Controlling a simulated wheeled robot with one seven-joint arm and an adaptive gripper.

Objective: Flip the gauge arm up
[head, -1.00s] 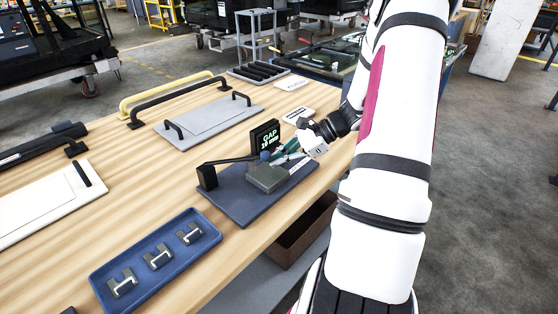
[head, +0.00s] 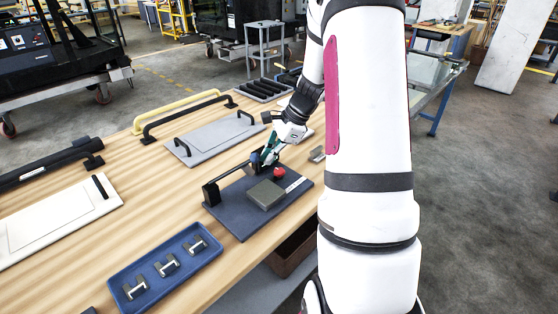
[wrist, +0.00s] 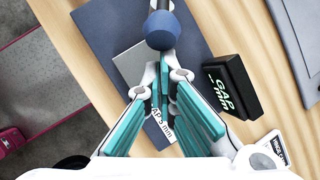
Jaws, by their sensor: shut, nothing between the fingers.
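In the wrist view the blue knob (wrist: 162,30) lies just beyond my fingertips. My gripper (head: 265,159) is shut and empty, its teal fingers (wrist: 165,82) right by the knob. I cannot tell whether they touch it. A grey block (head: 265,194) sits on the plate, with a pale labelled strip (head: 295,185) beside it.
A black GAP display (wrist: 230,88) stands close to my fingers; my gripper mostly hides it in the head view. A small red round thing (head: 279,174) is near the block. A blue tray (head: 165,268) with metal pieces is in front; a grey panel with handles (head: 215,137) is behind.

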